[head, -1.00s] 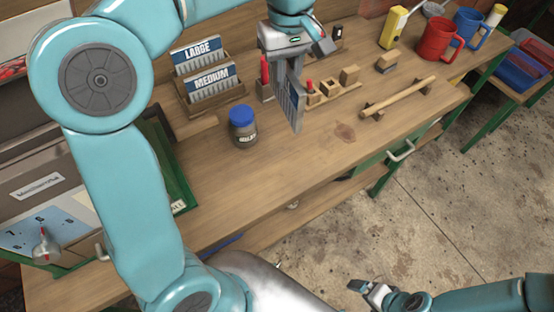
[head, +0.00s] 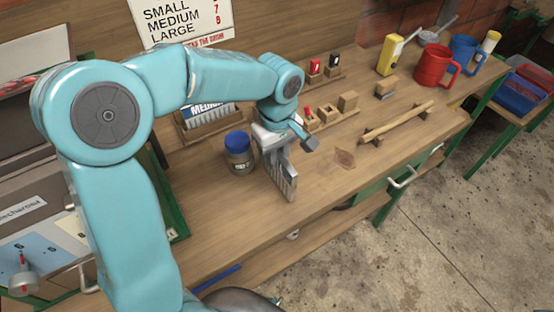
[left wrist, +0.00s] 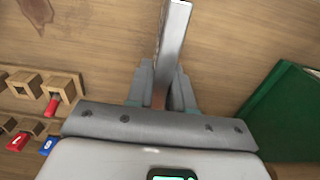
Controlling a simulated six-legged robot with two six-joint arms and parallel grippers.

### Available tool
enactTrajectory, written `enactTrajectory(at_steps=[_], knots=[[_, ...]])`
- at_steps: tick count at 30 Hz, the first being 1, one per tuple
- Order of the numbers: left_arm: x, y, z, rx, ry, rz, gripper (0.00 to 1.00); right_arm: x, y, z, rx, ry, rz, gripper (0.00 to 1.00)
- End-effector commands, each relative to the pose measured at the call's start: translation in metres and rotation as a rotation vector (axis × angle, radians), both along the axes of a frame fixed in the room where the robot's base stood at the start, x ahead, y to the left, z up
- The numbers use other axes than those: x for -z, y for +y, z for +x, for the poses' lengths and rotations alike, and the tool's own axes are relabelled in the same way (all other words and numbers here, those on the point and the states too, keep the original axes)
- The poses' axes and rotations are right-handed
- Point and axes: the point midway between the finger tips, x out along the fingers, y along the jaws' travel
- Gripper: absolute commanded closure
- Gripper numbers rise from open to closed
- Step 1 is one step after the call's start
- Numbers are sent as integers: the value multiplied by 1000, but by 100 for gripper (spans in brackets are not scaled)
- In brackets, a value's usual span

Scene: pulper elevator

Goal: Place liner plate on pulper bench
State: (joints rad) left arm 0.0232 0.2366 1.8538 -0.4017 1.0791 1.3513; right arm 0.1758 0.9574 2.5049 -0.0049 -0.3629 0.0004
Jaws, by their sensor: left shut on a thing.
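My left gripper (head: 274,148) is shut on the liner plate (head: 286,180), a grey metal plate with a ribbed, toothed lower end. The plate hangs upright below the jaws, over the pulper bench (head: 335,190) near its front edge. I cannot tell whether its lower end touches the wood. In the left wrist view the plate (left wrist: 173,40) shows nearly edge-on between the fingers (left wrist: 160,88), with wood behind it. My right gripper is not in view.
Behind are the MEDIUM rack (head: 208,118) and wooden blocks (head: 325,112). A wooden rail (head: 397,122), yellow object (head: 390,55) and red mug (head: 433,65) stand right. Bench around a brown stain (head: 344,158) is clear.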

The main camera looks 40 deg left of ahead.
Motion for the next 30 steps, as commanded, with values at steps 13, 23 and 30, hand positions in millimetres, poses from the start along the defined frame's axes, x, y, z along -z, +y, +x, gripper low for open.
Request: enactTrajectory(at_steps=[13,23,30], knots=[[21,1,1,-1,-2,-1,100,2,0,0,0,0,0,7],[22,0,0,-1,-1,0,53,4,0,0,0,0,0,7],[13,0,1,-1,-4,1,53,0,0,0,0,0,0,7]])
